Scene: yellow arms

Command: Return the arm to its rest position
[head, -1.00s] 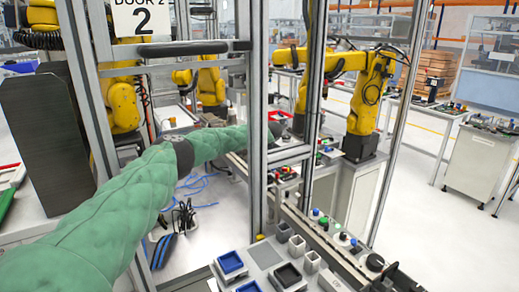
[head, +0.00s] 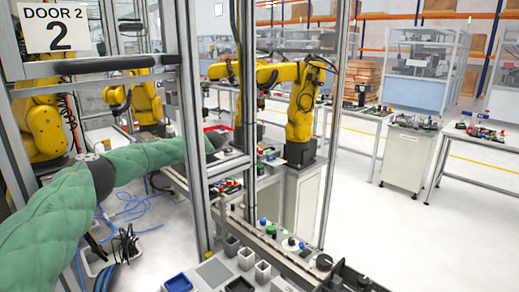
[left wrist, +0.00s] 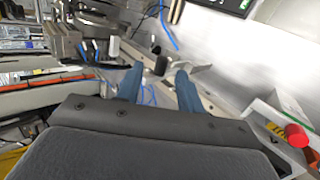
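My left arm (head: 140,158), in a green padded sleeve, comes in from the left in the head view. It reaches into the metal-framed cell toward the upright posts. Its dark far end (head: 214,139) is partly hidden by a post, and the fingers cannot be made out there. In the left wrist view, the left gripper (left wrist: 158,88) shows two blue fingers set well apart with nothing held between them. Blue cables and a small dark cylinder (left wrist: 160,63) lie beyond the fingertips. My right gripper is in neither current view.
Metal posts (head: 196,120) and a "DOOR 2" sign (head: 56,30) stand close around the arm. Several yellow robot arms (head: 300,105) stand behind. Small trays (head: 178,283) and a line with buttons (head: 270,229) are at the front. Open floor (head: 385,230) lies right.

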